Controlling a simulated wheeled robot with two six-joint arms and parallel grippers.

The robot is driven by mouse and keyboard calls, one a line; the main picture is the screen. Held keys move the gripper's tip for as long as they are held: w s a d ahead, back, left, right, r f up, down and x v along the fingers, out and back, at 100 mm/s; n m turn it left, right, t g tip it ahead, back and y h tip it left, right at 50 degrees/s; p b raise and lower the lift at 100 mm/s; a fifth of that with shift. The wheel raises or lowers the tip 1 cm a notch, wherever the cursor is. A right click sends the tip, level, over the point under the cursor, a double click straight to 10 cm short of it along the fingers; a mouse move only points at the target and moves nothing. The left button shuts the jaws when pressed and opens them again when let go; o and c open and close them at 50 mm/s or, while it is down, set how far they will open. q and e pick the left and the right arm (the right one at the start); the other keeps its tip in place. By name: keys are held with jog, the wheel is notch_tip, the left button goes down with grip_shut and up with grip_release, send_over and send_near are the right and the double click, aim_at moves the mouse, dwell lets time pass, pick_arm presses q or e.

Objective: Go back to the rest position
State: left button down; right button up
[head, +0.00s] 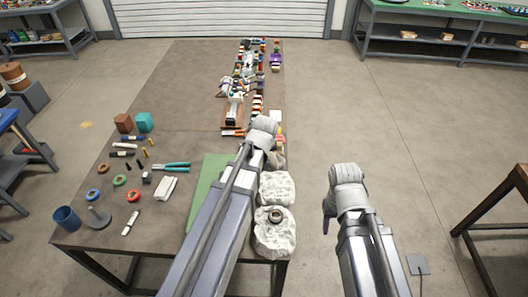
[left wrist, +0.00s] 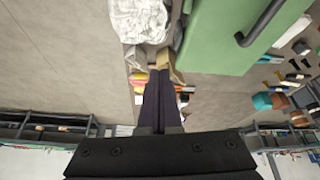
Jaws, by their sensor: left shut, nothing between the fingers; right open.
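My left arm reaches up the picture in the head view, over the right part of the long table (head: 185,75). Its gripper is hidden behind the wrist there. In the left wrist view the left gripper (left wrist: 158,76) has its dark fingers together and empty, above the table's edge near a green panel (left wrist: 215,38) and a white wrapped bundle (left wrist: 138,20). My right arm is at the right in the head view, over bare floor. Its gripper (head: 328,207) hangs down as a small dark shape, open, with nothing seen in it, apart from the table.
White bundles (head: 277,189) lie at the table's right edge, beside the green panel (head: 207,178). Pliers (head: 172,166), tape rings and a blue cup (head: 66,218) lie left of my left arm. Several small parts line the far right edge.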

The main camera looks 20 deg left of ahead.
pick_arm(q)
jog(key=shift+s+r, duration=0.1)
jog(key=shift+r, duration=0.15)
dwell(0.3)
jog(key=s+d+f+m+g+b, duration=0.2)
jog(key=s+d+f+m+b, duration=0.2)
jog(key=s+d, duration=0.4)
jog(key=s+d+f+m+g+b, duration=0.2)
jog(key=s+d+f+m+b, duration=0.3)
jog(key=s+d+f, duration=0.3)
jog(key=s+b, duration=0.1)
jog(key=s, duration=0.1)
jog(key=shift+s+d+g, duration=0.15)
jog(key=shift+s+g, duration=0.15)
jog(key=shift+g, duration=0.1)
jog(key=shift+f, duration=0.1)
